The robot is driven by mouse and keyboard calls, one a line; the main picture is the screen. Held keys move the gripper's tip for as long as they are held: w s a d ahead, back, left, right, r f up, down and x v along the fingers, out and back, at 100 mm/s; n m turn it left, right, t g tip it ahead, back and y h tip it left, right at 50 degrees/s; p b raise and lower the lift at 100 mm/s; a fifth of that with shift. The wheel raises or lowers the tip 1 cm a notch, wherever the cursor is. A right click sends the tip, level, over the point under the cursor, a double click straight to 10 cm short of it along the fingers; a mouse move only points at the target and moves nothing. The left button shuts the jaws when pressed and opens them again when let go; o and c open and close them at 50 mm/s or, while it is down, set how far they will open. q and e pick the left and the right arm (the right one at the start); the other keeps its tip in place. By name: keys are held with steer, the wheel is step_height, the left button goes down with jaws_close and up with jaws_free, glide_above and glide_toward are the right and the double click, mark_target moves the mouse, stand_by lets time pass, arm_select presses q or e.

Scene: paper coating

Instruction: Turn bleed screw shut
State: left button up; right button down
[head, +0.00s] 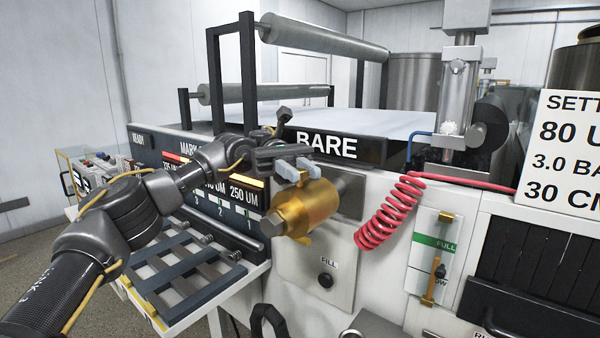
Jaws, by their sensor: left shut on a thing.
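My left gripper (297,170) reaches in from the left, in front of the machine. Its pale fingertips are shut at the top of a brass cylinder (309,207), on what looks like the bleed screw. The fingers hide the screw, so I cannot see how far it is turned. The brass cylinder lies sideways on the machine front, with a grey hex end (272,228) facing left. My right gripper is not in view.
A coiled red hose (388,215) hangs right of the brass cylinder. A slatted rack (190,275) stands at lower left. A FULL/LOW gauge (434,258) and settings sign (565,150) are at right.

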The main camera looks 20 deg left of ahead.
mark_target(301, 169)
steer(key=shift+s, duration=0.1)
arm_select(q)
steer(key=o, duration=0.9)
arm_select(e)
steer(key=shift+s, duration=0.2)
arm_select(q)
steer(key=shift+o, duration=0.2)
steer(key=shift+r, duration=0.25)
step_height(301, 169, up, 2)
steer(key=shift+r+b, duration=0.25)
steer(key=shift+b, duration=0.4)
steer(key=s+d+r+b, duration=0.3)
steer(key=s+r+b, duration=0.1)
steer(key=s+r, duration=0.6)
steer(key=shift+s+d, duration=0.3)
steer(key=shift+s, duration=1.5)
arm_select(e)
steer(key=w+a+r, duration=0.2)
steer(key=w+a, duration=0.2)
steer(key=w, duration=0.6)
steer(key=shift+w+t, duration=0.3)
